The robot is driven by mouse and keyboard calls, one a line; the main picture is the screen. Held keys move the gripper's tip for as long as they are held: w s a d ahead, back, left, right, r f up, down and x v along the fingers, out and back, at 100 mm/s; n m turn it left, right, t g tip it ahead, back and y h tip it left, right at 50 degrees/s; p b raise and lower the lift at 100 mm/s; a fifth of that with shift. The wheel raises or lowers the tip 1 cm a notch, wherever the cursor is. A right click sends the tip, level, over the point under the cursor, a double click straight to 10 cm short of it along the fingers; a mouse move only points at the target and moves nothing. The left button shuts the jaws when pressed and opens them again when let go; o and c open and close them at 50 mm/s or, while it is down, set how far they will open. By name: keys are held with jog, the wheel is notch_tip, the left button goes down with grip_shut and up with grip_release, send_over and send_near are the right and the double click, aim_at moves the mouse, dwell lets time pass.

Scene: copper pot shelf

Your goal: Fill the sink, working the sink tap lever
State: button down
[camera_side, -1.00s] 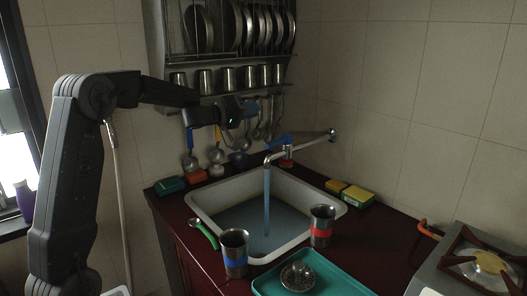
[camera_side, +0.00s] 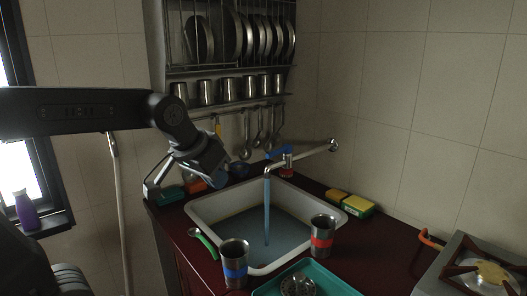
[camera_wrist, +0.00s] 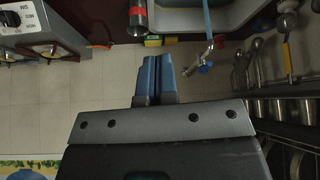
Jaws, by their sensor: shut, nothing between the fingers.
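The sink (camera_side: 334,211) is a pale basin set in a dark red counter, with bluish water (camera_side: 245,232) in it. A stream of water (camera_side: 267,205) runs from the metal tap (camera_side: 310,150) into the basin. The blue tap lever (camera_side: 278,153) sits on top of the tap; it also shows in the wrist view (camera_wrist: 205,69). My gripper (camera_side: 217,176) is above the left rear of the sink, left of the tap and apart from the lever. In the wrist view my gripper (camera_wrist: 157,58) has its two blue fingers together, with nothing between them.
A blue-banded cup (camera_side: 235,263) and a red-banded cup (camera_side: 321,238) stand at the sink's front edge. A teal tray (camera_side: 336,279) is in front. Sponges (camera_side: 356,204) lie right of the sink. Ladles and a plate rack (camera_side: 232,69) are on the back wall.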

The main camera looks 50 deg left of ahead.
jog(key=w+a+r+m+g+h, duration=0.1)
jog(key=w+a+r+h, duration=0.15)
jog(key=w+a, duration=0.4)
jog(key=w+a+r+g+h, duration=0.1)
jog(key=w+a+r, duration=0.2)
jog(key=w, duration=0.6)
jog(key=m+t+h, duration=0.1)
jog(key=t+h, duration=0.1)
jog(key=h, duration=0.1)
send_near(278, 152)
jog(key=s+a, duration=0.4)
jog(key=a, duration=0.3)
jog(key=w+d+f, duration=0.6)
jog(key=d+f, duration=0.1)
jog(key=d, duration=0.1)
